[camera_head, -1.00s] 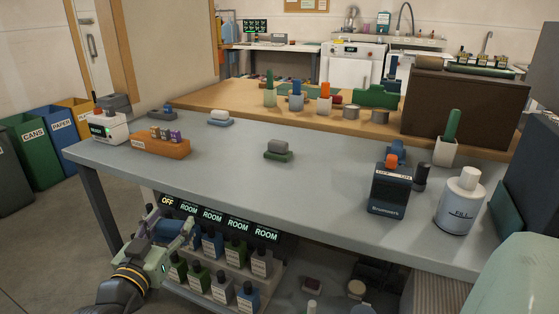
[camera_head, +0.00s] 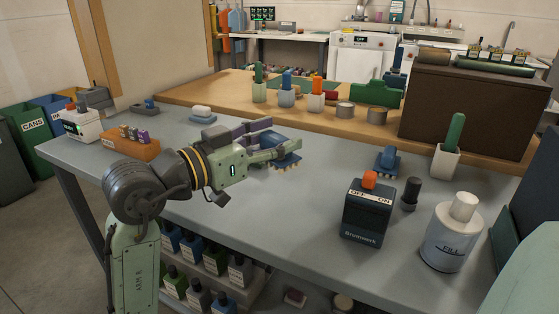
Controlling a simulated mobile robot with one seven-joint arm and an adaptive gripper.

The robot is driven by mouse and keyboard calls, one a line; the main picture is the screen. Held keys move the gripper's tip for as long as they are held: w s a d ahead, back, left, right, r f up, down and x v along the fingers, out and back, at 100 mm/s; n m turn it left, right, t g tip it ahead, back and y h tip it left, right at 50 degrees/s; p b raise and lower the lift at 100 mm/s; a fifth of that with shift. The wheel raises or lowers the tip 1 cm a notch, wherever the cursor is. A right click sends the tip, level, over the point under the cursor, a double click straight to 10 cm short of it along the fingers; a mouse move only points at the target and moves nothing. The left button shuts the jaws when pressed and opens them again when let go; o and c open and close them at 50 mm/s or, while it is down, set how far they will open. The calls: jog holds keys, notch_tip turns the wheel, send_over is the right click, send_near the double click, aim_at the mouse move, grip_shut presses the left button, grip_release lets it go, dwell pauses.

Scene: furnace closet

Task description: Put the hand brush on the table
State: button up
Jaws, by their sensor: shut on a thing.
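A blue hand brush (camera_head: 288,158) with pale bristles pointing down is at the end of my gripper (camera_head: 270,143). My gripper is shut on it, and its fingers partly cover the brush. The brush is over the middle of the grey table (camera_head: 310,195). I cannot tell whether the bristles touch the tabletop or hang just above it.
A black switch box (camera_head: 367,212) with an orange button, a dark cylinder (camera_head: 411,194) and a white FILL bottle (camera_head: 453,235) stand at the right. A blue object (camera_head: 387,159) lies behind the box. The front middle is clear.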

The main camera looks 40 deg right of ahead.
jog(key=shift+w+d+r, duration=0.1)
jog(key=shift+w+d, duration=0.2)
jog(key=shift+d, duration=0.25)
jog(key=w+d+f+p, duration=0.4)
jog(key=w+d+f, duration=0.1)
jog(key=w+d, duration=0.5)
jog(key=shift+w+d, duration=0.15)
jog(key=shift+w, duration=0.45)
jog(key=shift+f, duration=0.1)
jog(key=shift+f+b, duration=0.4)
jog(key=shift+f, duration=0.2)
jog(key=o, duration=1.2)
